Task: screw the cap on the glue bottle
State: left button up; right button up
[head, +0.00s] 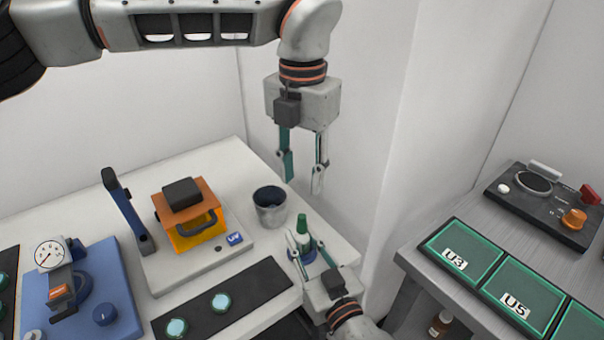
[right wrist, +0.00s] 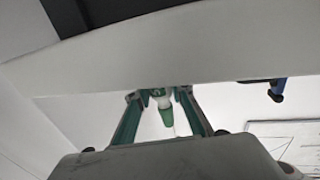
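The glue bottle (head: 303,241) stands upright near the front right corner of the white table, on a blue round base. A green tapered piece (head: 303,223) tops it; I cannot tell whether this is the cap or a nozzle. My right gripper (head: 308,238) is low at the bottle, its fingers apart on either side of it. In the right wrist view the green tapered piece (right wrist: 166,115) and a bit of white show between the fingers; contact is unclear. My left gripper (head: 303,182) is open and empty, pointing down well above the bottle.
A grey metal cup (head: 270,208) stands left of the bottle. An orange box on a UV-marked base (head: 237,238) and a blue gauge device (head: 112,275) are farther left. A dark strip (head: 255,293) lies in front. A side bench (head: 415,262) holds green trays.

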jog(key=o, duration=0.4)
jog(key=shift+c, duration=0.2)
jog(key=v, duration=1.2)
